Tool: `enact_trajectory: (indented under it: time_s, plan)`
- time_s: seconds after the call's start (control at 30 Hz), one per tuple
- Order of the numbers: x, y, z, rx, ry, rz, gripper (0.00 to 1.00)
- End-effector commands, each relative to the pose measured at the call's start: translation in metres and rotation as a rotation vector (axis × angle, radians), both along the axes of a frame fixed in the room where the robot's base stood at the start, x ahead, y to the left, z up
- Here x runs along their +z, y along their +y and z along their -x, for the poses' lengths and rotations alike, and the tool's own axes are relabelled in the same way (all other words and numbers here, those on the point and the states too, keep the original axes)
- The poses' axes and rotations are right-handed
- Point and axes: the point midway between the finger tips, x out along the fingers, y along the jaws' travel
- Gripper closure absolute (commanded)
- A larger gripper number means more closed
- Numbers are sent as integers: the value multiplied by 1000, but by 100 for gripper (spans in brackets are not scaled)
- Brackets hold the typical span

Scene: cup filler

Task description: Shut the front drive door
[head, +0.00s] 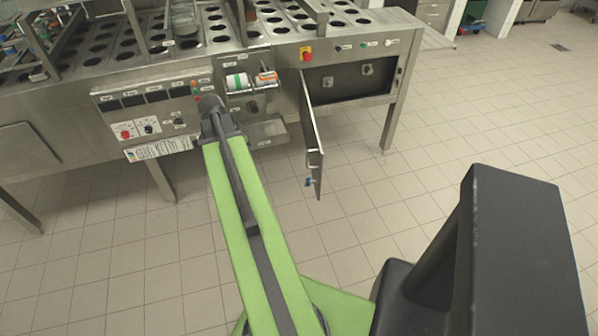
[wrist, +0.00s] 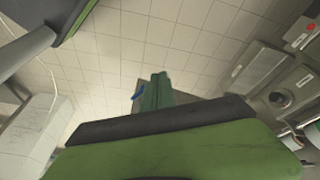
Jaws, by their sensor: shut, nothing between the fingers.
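The front drive door (head: 314,135) is a thin steel panel on the front of the cup filler (head: 360,48). It stands open, swung out from the left side of the dark drive compartment (head: 345,80). A blue latch (head: 308,182) sits low near its free edge. In the wrist view, my gripper's green fingers (wrist: 153,92) are together and empty. A small blue part (wrist: 137,91), apparently the latch, shows just left of them, with a bit of grey panel behind. I cannot tell whether they touch. In the head view my fingers cannot be made out.
A control panel (head: 150,112) with switches is left of the compartment; a shelf (head: 250,85) holds small rolls between them. A machine leg (head: 390,115) stands right of the opening. The tiled floor (head: 480,120) to the right is clear.

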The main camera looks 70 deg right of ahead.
Motion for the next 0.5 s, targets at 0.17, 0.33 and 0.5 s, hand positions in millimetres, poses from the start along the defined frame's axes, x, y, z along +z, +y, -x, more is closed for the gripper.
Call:
enact_trajectory:
  time_s: [0.17, 0.33, 0.5]
  plan:
    - [-5, -63, 74, -353, -15, 90, 100]
    - [-4, -73, 89, -422, -17, 111, 100]
    - [-21, -75, 92, -421, -17, 109, 100]
